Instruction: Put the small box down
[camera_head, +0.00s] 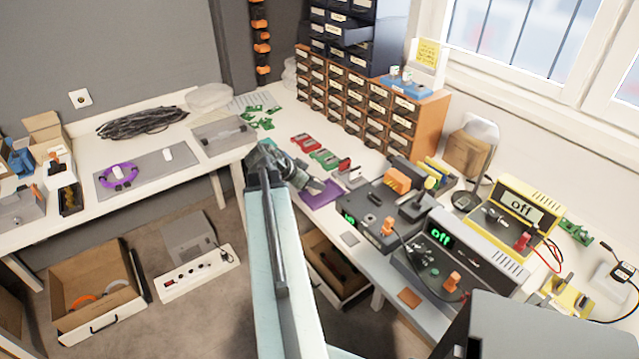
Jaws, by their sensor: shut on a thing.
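My gripper (314,186) is at the end of my raised arm, over the near edge of the back workbench (285,152), left of the soldering stations. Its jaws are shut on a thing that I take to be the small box. A flat purple piece (326,195) shows right at the fingertips; I cannot tell whether it is the held box or a thing lying under it. The gripper partly hides it, and I cannot tell whether the held thing touches the bench top.
Red and green parts (324,159) lie just behind the gripper. A grey station (378,222) stands close to the right. A drawer cabinet (345,100) stands at the back. The left table holds a grey mat (147,172) and a clear-lidded case (223,134). An open drawer (335,268) is below the bench.

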